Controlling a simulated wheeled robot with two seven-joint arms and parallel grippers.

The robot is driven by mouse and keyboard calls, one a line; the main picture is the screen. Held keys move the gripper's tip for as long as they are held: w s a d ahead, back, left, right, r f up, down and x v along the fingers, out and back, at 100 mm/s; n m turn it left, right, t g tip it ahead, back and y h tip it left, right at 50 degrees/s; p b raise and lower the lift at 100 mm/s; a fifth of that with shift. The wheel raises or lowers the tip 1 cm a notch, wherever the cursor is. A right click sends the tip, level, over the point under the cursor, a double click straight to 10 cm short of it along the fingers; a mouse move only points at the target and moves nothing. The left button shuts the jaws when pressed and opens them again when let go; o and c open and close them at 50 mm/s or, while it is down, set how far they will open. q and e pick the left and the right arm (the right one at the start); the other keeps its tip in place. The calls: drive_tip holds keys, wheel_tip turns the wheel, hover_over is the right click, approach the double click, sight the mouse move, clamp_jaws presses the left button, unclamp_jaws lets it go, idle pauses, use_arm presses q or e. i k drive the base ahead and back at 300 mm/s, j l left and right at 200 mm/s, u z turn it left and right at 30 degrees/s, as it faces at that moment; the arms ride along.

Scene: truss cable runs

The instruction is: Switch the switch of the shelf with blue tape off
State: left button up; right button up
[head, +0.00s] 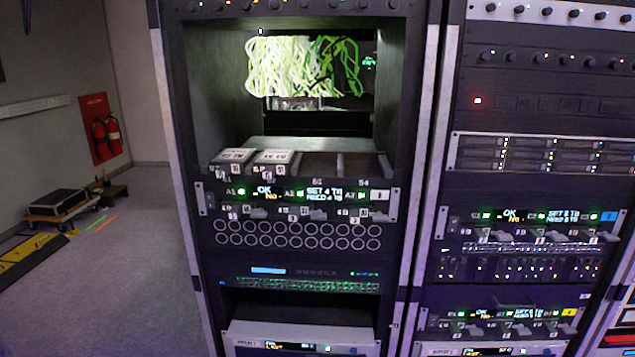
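In the right rack, a dark panel (530,216) carries a blue tape label (609,216) at its right end. Its small displays read "OK" and "SET"-like text, and green lights glow beside them. Below the displays are several small grey levers, one of them near the middle (541,236). Their exact positions are too small to tell. A similar panel lower down has a yellow label (569,312), and one in the left rack has a white label (380,195). Neither of my grippers is in view.
The left rack has an open bay with white and green cables (300,66) above a shelf of modules. A pale vertical post (428,150) separates the racks. Open floor (120,270) lies at left, with a low cart (60,203) and fire extinguishers (105,135) beyond.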

sight(454, 222)
drive_tip(key=i+l+z, duration=0.15)
drive_tip(key=l, duration=0.25)
drive_tip(key=i+l+z, duration=0.2)
drive_tip(key=l, duration=0.2)
drive_tip(key=i+l+z, duration=0.15)
drive_tip(key=l, duration=0.2)
